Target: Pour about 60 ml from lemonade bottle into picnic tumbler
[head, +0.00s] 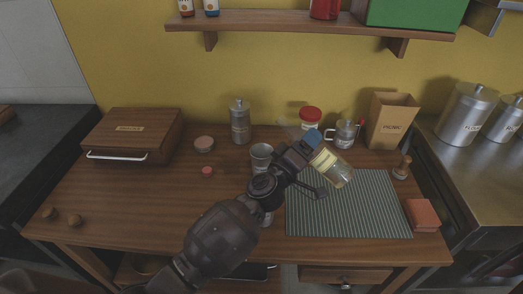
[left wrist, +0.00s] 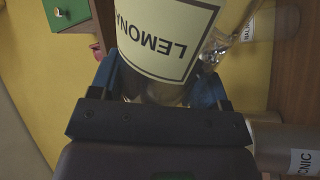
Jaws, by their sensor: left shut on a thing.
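The lemonade bottle (head: 342,177) is clear with a cream label and is held tilted above the table, over the striped mat's back edge. Its label reads "LEMONA…" in the left wrist view (left wrist: 165,35). My left gripper (head: 316,160) is shut on the bottle, with blue fingers on both sides of it. I cannot see any liquid flowing. My right gripper is not in view.
A bread box (head: 130,137) is left. The striped mat (head: 350,215) is mostly clear.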

